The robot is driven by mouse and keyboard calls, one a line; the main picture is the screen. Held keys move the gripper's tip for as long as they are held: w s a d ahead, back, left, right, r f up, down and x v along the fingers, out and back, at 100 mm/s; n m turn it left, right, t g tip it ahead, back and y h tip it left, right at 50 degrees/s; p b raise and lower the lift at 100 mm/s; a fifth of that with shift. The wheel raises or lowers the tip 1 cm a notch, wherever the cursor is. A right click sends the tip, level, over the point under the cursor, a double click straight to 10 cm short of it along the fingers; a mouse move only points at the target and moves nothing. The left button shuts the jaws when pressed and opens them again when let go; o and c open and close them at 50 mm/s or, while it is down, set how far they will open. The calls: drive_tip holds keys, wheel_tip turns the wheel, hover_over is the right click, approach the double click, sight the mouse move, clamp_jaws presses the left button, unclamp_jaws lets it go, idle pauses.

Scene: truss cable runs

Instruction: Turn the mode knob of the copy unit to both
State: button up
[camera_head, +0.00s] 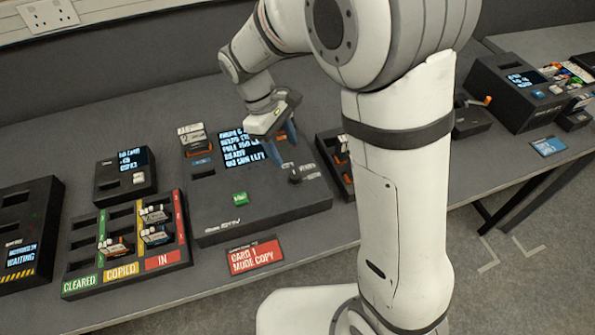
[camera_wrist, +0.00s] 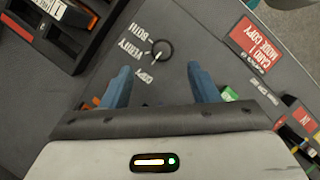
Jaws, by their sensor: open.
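The copy unit (camera_head: 262,205) is a dark box with a lit screen and a green button (camera_head: 240,199) in the head view. Its mode knob (camera_head: 294,174) sits at the right of the top face. In the wrist view the knob (camera_wrist: 161,51) is a small dark round with the words COPY, VERIFY and BOTH on its left. Its pointer is too small to read surely. My gripper (camera_head: 281,143) is open and empty above the unit, with blue fingers. In the wrist view the knob lies just beyond and between the fingertips (camera_wrist: 160,69), apart from them.
A sorting tray (camera_head: 187,255) with several small cartridges stands left of the unit. A red card (camera_head: 255,257) reading CARD 1 MODE COPY lies in front. A small screen box (camera_head: 125,176) stands at back left. Another tray (camera_head: 332,160) is close on the right.

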sight(294, 174)
drive_tip(key=x, duration=0.8)
drive_tip(key=shift+a+f, duration=0.25)
drive_tip(key=shift+f, duration=0.2)
drive_tip(key=shift+c, duration=0.5)
